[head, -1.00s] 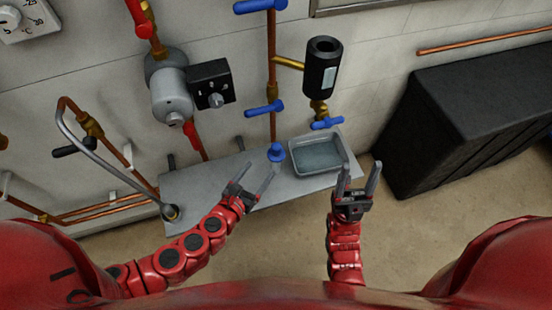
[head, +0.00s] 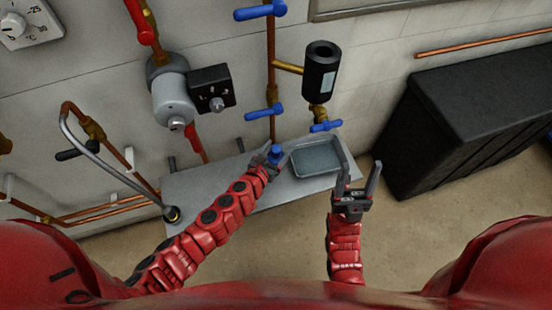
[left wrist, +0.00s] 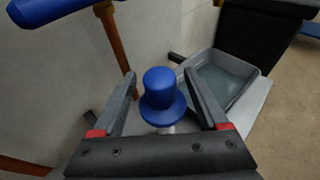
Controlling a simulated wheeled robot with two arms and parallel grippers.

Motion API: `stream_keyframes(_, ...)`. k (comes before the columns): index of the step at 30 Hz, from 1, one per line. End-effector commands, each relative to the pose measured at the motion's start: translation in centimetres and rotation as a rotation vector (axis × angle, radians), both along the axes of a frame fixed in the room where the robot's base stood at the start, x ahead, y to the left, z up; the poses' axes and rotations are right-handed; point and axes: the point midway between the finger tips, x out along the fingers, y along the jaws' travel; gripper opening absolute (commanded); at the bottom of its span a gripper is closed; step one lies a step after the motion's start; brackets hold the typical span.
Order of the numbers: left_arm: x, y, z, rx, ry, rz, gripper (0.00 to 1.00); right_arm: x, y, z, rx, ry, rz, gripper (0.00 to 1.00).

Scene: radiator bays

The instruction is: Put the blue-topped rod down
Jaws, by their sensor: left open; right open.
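The blue-topped rod (head: 275,151) stands upright over the grey shelf (head: 205,186), below the copper pipe. Its blue flanged top shows large in the left wrist view (left wrist: 162,96), with a bit of pale shaft under it; the rest is hidden. My left gripper (head: 273,158) is open, with its fingers on either side of the rod; in the left wrist view the rod sits between the fingers (left wrist: 162,88), with gaps visible on both sides. My right gripper (head: 358,172) is open and empty, in front of the shelf's right end.
A grey tray (head: 317,158) sits on the shelf just right of the rod. A blue valve handle (head: 264,112) and copper pipe are above the rod. A black box (head: 480,120) stands at the right. The shelf's left part is mostly clear.

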Motion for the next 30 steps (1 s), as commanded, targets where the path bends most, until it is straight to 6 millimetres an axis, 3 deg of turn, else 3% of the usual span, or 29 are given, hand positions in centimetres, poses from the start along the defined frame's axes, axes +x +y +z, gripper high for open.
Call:
stream_keyframes(6,1.9,-0.9,-0.5,-0.001,-0.002,0.001,0.77,0.0,0.0,0.4,0.000,0.000,0.000,0.58)
stream_keyframes(15,2.0,-1.1,-0.7,0.001,-0.002,-0.002,0.75,0.0,0.0,0.4,0.000,0.000,0.000,0.58)
stream_keyframes(27,2.0,-1.1,-0.7,0.001,-0.002,-0.002,0.03,0.0,0.0,0.4,0.000,0.000,0.000,0.58)
stream_keyframes(30,2.0,-1.1,-0.7,0.000,-0.001,-0.002,0.00,0.0,0.0,0.4,0.000,0.000,0.000,0.58)
